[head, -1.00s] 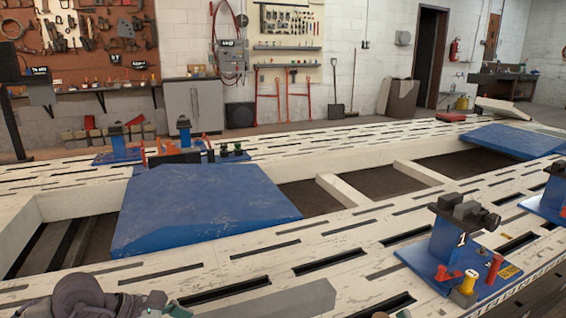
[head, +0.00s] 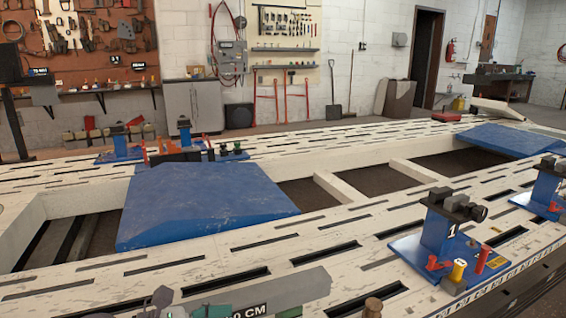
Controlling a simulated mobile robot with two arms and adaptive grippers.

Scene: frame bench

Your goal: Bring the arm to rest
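Neither of my grippers shows in the head view, and no arm of mine can be made out for sure. A grey flat bar (head: 290,291) with part of a "CM" label lies on the slotted white frame bench (head: 330,233) at the bottom edge. Small grey-purple and green items (head: 160,298) sit left of it, cut off by the edge. A brown knob-like piece (head: 373,306) stands at its right.
A blue clamp stand (head: 435,232) marked 1 stands at right, with another (head: 546,190) beyond it. Blue ramps (head: 205,205) span the bench. Open gaps lie between the rails. More blue stands (head: 120,147) are at the far rail.

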